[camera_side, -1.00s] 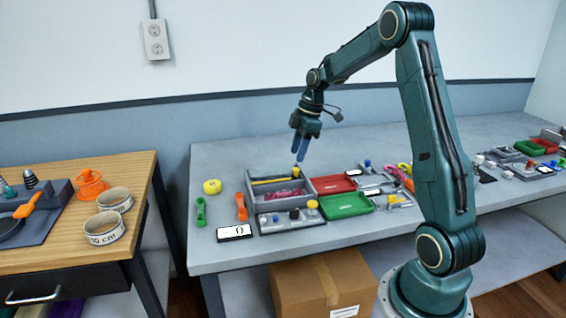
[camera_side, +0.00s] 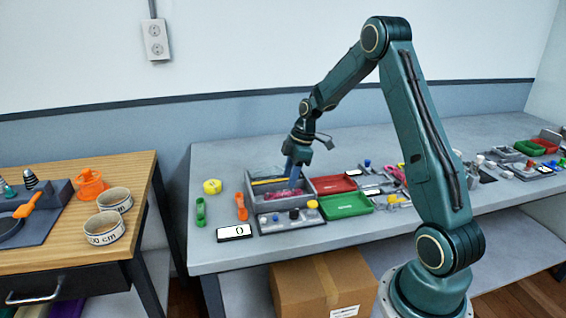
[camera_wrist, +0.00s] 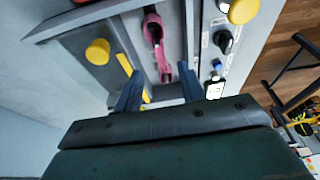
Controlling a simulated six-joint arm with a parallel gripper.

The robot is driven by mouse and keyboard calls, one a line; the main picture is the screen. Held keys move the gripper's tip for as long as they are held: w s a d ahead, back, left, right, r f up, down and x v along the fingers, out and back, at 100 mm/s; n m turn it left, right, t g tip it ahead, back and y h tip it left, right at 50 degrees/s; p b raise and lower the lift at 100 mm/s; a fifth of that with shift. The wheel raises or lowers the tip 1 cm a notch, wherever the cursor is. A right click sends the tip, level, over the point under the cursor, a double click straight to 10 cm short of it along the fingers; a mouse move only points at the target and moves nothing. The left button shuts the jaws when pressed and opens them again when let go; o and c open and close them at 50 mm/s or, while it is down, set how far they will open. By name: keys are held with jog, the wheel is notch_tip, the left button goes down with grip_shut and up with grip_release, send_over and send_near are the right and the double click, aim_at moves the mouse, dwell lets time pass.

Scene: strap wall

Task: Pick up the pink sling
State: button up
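The pink sling (camera_side: 278,209) lies in the front compartment of the grey divided tray (camera_side: 251,202). In the wrist view the sling (camera_wrist: 154,31) runs lengthwise along its compartment, with its near end just ahead of the gap between my fingers. My gripper (camera_side: 293,180) points down over the tray, and its fingertips are close to the sling; the side view does not show whether they touch. In the wrist view the two blue fingers of my gripper (camera_wrist: 160,82) stand apart with nothing held between them.
The rear compartment holds a yellow strip (camera_side: 266,181). A knob panel (camera_side: 290,217) stands in front, red (camera_side: 333,184) and green (camera_side: 345,205) trays to the right. An orange clip (camera_side: 241,207) and a display reading 0 (camera_side: 235,232) sit left. The table behind is clear.

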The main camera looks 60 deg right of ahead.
aim_at(284, 193)
jog(key=shift+a+f, duration=0.1)
jog(key=shift+f, duration=0.2)
jog(key=shift+x, duration=2.6)
jog(key=shift+w+a, duration=0.1)
jog(key=shift+r, duration=0.1)
grip_shut()
